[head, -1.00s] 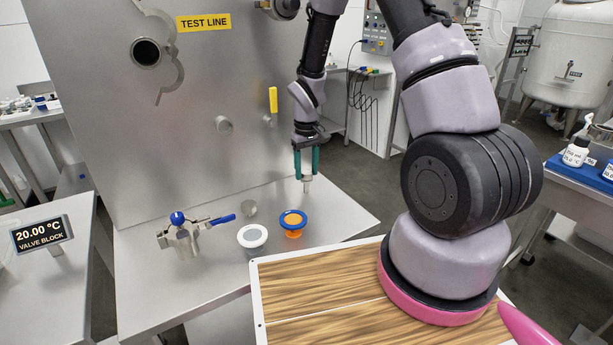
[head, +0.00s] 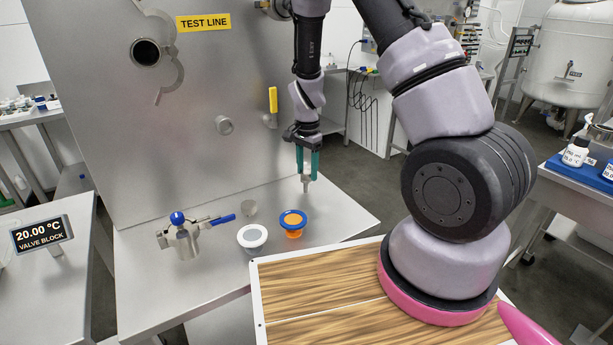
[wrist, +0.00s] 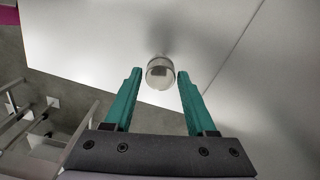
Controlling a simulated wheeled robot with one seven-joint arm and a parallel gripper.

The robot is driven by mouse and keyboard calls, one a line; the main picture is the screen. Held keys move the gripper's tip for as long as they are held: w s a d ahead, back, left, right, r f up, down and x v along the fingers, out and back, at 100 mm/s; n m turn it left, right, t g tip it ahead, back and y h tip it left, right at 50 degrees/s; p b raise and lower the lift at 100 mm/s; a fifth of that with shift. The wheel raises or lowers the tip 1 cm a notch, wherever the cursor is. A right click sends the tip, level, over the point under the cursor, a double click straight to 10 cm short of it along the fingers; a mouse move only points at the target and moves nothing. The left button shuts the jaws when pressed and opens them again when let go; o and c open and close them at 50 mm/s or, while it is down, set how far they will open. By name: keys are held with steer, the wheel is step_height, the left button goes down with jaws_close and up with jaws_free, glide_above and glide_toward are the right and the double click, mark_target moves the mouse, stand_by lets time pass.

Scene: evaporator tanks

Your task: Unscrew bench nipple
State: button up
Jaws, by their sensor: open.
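The bench nipple, a small upright metal fitting (head: 306,183), stands near the right side of the steel bench (head: 345,215). My gripper (head: 307,176) points down over it with two green fingers. In the wrist view my gripper (wrist: 159,74) is open. The fitting's round, pale top (wrist: 160,73) shows between the two fingertips, with a gap visible on each side. The fingers partly hide the fitting in the head view. I cannot tell how its lower end meets the bench.
A metal valve with a blue handle (head: 184,240), a small round metal piece (head: 249,208), a white-rimmed cap (head: 252,237) and a blue-orange cap (head: 293,222) are on the bench to the left. A steel panel (head: 200,90) with a yellow handle (head: 273,99) rises behind.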

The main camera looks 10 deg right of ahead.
jaws_close()
steer(key=n, duration=0.3)
steer(key=shift+a+n, duration=0.1)
steer(key=shift+n, duration=1.1)
steer(key=n, duration=0.2)
steer(key=shift+n, duration=1.5)
